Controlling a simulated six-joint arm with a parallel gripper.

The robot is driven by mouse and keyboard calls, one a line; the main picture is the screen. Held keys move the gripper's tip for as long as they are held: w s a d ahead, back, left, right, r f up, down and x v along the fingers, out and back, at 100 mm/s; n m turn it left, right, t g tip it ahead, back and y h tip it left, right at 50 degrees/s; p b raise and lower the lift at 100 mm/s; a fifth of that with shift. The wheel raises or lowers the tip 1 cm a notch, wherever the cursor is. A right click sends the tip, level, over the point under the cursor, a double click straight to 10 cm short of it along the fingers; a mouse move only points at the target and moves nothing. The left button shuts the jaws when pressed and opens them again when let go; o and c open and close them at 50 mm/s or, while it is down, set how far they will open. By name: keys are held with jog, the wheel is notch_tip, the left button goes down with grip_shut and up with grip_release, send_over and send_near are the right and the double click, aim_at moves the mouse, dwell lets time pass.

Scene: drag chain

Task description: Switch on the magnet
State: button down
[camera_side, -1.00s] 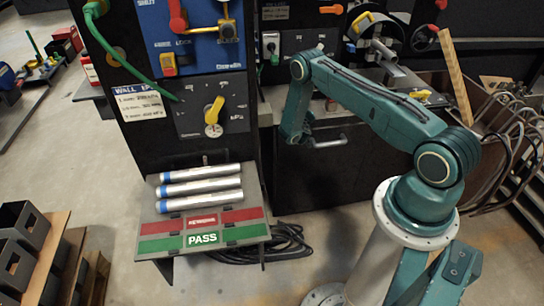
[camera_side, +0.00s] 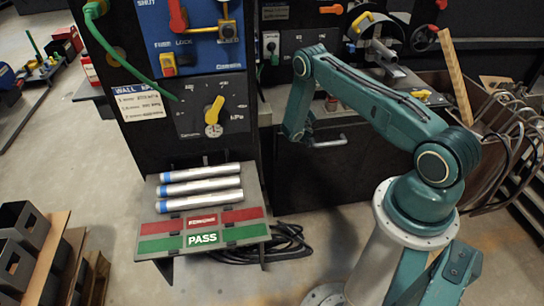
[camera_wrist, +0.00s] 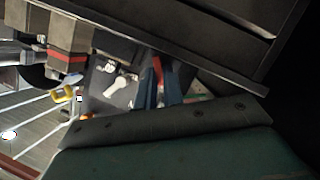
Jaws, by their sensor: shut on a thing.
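Just left of the fingers is a grey plate with a pale lever (camera_wrist: 121,87). A small dark panel with a pale switch (camera_side: 270,44) is left of my arm there. No readable label tells me which control is the magnet's.
A cabinet panel with a yellow knob (camera_side: 214,110) stands left of my arm. Below it a tray holds three silver tubes (camera_side: 200,188) above the red and green PASS plate (camera_side: 203,238).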

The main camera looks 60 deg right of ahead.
jog(key=m, duration=0.1)
jog(key=m+y, duration=0.1)
jog(key=shift+s+d+r+m+t, duration=0.1)
jog(key=shift+s+d+m+t, duration=0.1)
jog(key=shift+m+t, duration=0.15)
jog(key=m+t+y, duration=0.1)
jog(key=m+y, duration=0.1)
jog(key=shift+s+d+m+t, duration=0.1)
jog(key=shift+s+m+t, duration=0.05)
jog(key=shift+m+t, duration=0.2)
jog(key=shift+s+d+m+t+y, duration=0.15)
jog(key=shift+m+t+y, duration=0.6)
jog(key=shift+m, duration=0.85)
jog(key=shift+f+m+t, duration=0.2)
jog(key=shift+m+t, duration=0.25)
jog(key=shift+m, duration=0.15)
jog(key=shift+y, duration=0.25)
jog(key=c, duration=1.8)
grip_release()
jog(key=shift+s+r, duration=0.1)
